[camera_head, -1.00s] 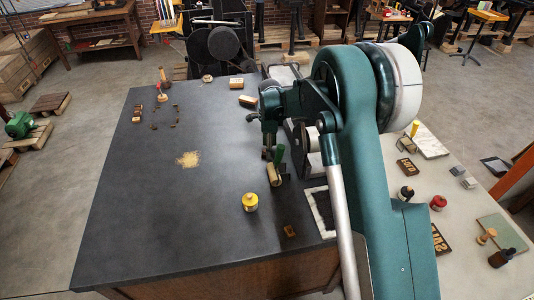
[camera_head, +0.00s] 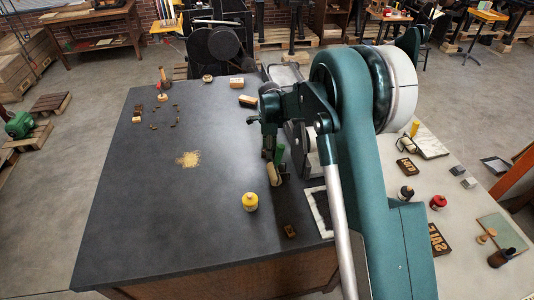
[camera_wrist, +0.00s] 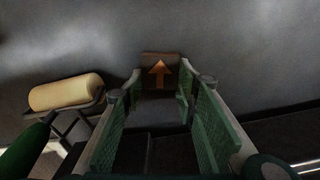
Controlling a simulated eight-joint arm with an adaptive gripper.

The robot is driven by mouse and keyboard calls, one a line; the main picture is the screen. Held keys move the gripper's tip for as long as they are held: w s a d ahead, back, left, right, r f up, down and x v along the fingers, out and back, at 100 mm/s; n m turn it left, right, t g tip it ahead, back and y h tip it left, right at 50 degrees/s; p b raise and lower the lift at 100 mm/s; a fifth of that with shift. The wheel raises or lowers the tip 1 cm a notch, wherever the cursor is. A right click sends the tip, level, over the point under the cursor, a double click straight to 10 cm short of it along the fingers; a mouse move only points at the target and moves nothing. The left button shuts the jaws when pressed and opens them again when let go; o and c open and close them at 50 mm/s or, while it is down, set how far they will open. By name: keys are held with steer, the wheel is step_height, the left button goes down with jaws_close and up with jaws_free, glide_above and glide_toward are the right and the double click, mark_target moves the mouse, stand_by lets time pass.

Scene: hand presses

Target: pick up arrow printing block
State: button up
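The arrow printing block is a dark brown block with an orange arrow (camera_wrist: 160,70) in the wrist view, lying on the grey table top. A small brown block with an orange mark (camera_head: 290,231), near the table's front edge in the head view, appears to be the same one. My gripper (camera_wrist: 160,98) is open, its green-padded fingers spread to both sides of the view. The block shows just beyond the fingertips, between them in the picture; I see no grip on it. In the head view my arm hides most of the gripper.
A brayer with a cream roller (camera_wrist: 66,92) and green handle lies left of the fingers in the wrist view. A yellow-topped jar (camera_head: 250,202) and a white-framed dark plate (camera_head: 320,212) stand near the block.

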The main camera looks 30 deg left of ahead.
steer(key=shift+r, duration=0.1)
step_height(320, 180, up, 10)
stand_by(0.9)
